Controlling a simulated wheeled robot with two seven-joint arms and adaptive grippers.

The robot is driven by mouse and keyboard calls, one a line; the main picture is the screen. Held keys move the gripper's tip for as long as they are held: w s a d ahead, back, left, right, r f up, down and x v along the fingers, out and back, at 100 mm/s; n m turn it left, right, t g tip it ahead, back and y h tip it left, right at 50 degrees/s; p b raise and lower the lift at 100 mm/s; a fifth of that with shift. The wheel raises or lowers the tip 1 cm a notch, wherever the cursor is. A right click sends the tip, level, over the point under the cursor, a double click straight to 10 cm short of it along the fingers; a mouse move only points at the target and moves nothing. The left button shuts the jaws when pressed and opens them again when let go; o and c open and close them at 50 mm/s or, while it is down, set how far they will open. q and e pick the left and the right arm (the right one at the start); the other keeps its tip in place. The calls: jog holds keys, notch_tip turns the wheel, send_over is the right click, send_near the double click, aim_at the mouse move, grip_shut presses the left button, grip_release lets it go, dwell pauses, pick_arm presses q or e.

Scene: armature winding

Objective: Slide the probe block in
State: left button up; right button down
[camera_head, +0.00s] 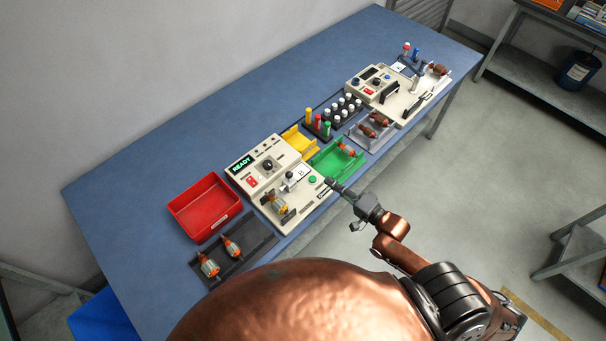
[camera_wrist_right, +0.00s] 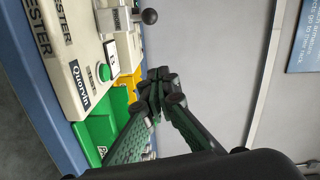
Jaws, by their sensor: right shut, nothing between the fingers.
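The near tester (camera_head: 262,166) is a cream unit with a lit green READY display. On its base plate stands what looks like the probe block (camera_head: 290,180), a small grey metal block with a dark ball knob; in the right wrist view the block (camera_wrist_right: 121,20) and its black knob (camera_wrist_right: 149,16) show at the top. My right gripper (camera_head: 329,182) is shut and empty beside the base plate's right edge, near the green button (camera_head: 312,179). Its closed fingertips (camera_wrist_right: 156,88) are apart from the knob. My left gripper is out of view.
A green tray (camera_head: 322,165) holding an armature sits close to my right gripper. A yellow tray (camera_head: 294,140), a red bin (camera_head: 204,207) and a dark tray (camera_head: 245,262) with two armatures surround the tester. Another tester (camera_head: 373,82) stands farther along the blue table (camera_head: 130,190).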

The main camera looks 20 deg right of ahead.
aim_at(289, 180)
jog(key=w+a+f+p, duration=0.1)
jog(key=w+a, duration=0.6)
jog(key=w, duration=0.1)
jog(key=shift+w+a+f, duration=0.15)
jog(key=shift+w+a, duration=0.2)
jog(key=shift+s, duration=0.1)
